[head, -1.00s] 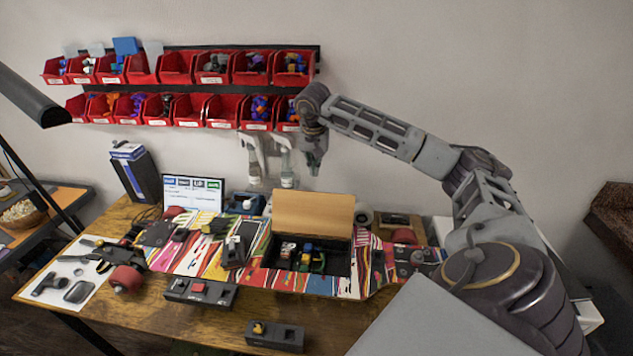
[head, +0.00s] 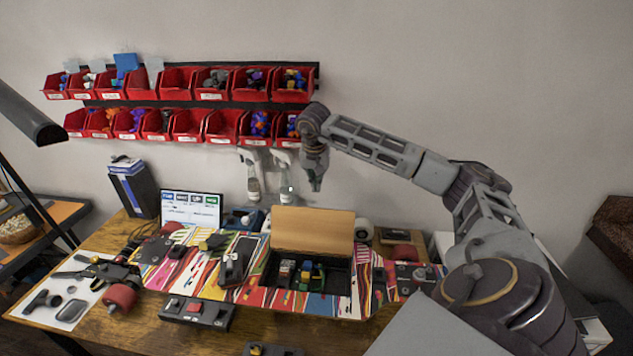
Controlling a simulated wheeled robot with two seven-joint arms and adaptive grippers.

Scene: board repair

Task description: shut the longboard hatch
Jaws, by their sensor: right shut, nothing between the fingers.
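The longboard (head: 210,268) lies across the wooden table, with a colourful striped deck and red wheels. Its hatch (head: 312,230) is a tan panel standing open, upright at the far edge of a black compartment (head: 338,275). Several small parts (head: 308,272) sit in the compartment, with green, yellow and blue among them. My right gripper (head: 316,186) points down above and behind the hatch's right part, apart from it. Its fingers look closed and hold nothing. My left gripper is not in view.
Red bins (head: 190,124) hang on the wall in two rows. Spray bottles (head: 285,178) are behind the hatch, near my right gripper. A small screen (head: 192,210) stands at the back left. A black block with red parts (head: 196,312) lies in front of the board.

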